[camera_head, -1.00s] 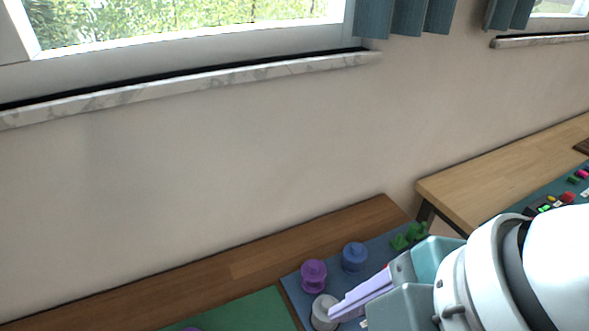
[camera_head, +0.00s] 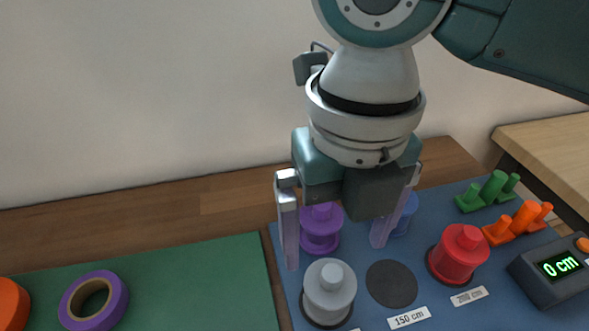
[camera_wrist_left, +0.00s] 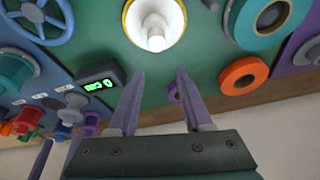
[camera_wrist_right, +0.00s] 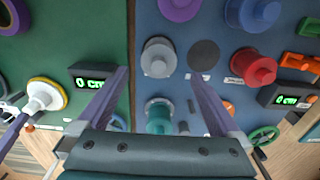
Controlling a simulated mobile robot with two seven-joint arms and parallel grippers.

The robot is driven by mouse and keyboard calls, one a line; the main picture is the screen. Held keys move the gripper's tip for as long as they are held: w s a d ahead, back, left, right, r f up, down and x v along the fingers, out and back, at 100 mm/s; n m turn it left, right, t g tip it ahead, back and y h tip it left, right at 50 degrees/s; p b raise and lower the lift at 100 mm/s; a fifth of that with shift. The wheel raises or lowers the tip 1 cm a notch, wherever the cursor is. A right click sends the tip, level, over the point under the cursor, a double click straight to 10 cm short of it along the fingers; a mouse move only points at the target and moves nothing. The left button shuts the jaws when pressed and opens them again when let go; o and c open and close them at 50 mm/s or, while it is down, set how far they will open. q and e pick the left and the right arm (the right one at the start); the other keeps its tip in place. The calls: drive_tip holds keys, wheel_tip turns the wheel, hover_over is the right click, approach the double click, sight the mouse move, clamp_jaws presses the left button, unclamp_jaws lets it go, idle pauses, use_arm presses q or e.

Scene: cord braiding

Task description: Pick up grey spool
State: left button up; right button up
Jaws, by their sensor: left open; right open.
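The grey spool (camera_head: 329,290) stands upright on the blue mat, near its left edge, in the head view. It also shows in the right wrist view (camera_wrist_right: 158,58), between the lines of my fingers. My right gripper (camera_head: 334,256) is open and empty, pointing down. In the head view its fingers straddle the purple spool (camera_head: 320,232) and the area just behind the grey spool; I cannot tell their exact height. My left gripper (camera_wrist_left: 160,72) is open and empty in the left wrist view, and is out of the head view.
A red spool (camera_head: 460,252) and a blue spool (camera_head: 404,215) stand close by on the blue mat (camera_head: 365,322). An empty dark disc (camera_head: 391,284) lies right of the grey spool. A green mat (camera_head: 200,290) holds a purple ring (camera_head: 65,303). A length display (camera_head: 552,268) stands at right.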

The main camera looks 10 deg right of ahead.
sight(333, 273)
use_arm(q)
drive_tip(key=shift+a+f, duration=0.15)
use_arm(e)
drive_tip(key=shift+a+f, duration=0.1)
drive_tip(key=shift+f, duration=0.85)
use_arm(q)
drive_tip(key=shift+f+b, duration=0.3)
drive_tip(key=shift+b, duration=0.1)
use_arm(e)
drive_tip(key=f, duration=0.5)
drive_tip(key=shift+s+f, duration=0.1)
drive_tip(key=shift+s, duration=0.15)
drive_tip(key=shift+c, duration=0.2)
drive_tip(key=c, duration=1.1)
